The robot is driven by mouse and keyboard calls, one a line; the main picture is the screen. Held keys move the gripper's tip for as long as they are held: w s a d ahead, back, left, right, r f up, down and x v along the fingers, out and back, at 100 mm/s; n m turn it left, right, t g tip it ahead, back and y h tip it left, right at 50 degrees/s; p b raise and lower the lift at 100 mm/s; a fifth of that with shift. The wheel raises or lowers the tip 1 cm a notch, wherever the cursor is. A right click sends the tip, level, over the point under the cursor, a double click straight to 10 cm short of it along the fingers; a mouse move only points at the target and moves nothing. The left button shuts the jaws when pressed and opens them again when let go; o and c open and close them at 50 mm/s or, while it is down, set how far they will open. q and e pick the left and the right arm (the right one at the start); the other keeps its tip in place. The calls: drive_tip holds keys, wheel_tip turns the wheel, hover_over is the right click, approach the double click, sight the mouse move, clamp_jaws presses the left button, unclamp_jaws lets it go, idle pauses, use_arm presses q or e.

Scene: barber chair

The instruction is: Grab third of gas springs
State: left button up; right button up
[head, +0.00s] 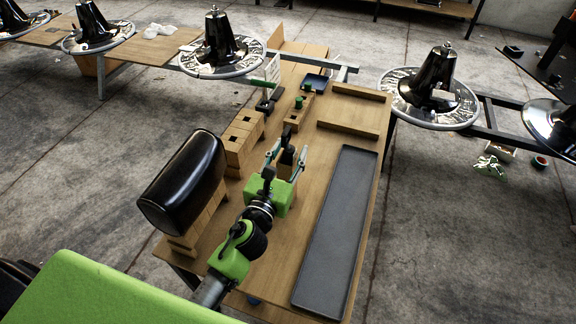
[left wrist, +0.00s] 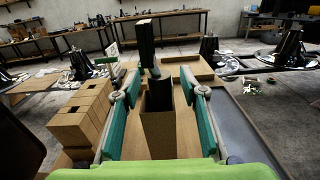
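My left gripper (head: 287,150) reaches over the wooden table; it also shows in the left wrist view (left wrist: 160,85). Its two green-padded fingers are open, one on each side of a wooden holder block (left wrist: 166,130). A dark upright part, seemingly a gas spring (left wrist: 147,45), rises at or just behind this block, between the fingers; they show gaps to it. In the head view its dark upper part (head: 287,136) shows near the fingertips. Its lower end is partly hidden by the block. My right gripper is in neither view.
Wooden blocks with square holes (head: 240,140) stand left of the gripper, beside a black cushion (head: 185,180). A long grey tray (head: 340,230) lies along the table's right side. Small parts with green knobs (head: 299,102) are farther back. Black cones on round bases (head: 220,45) stand around.

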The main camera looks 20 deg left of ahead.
use_arm(q)
clamp_jaws()
drive_tip(key=shift+r, duration=0.1)
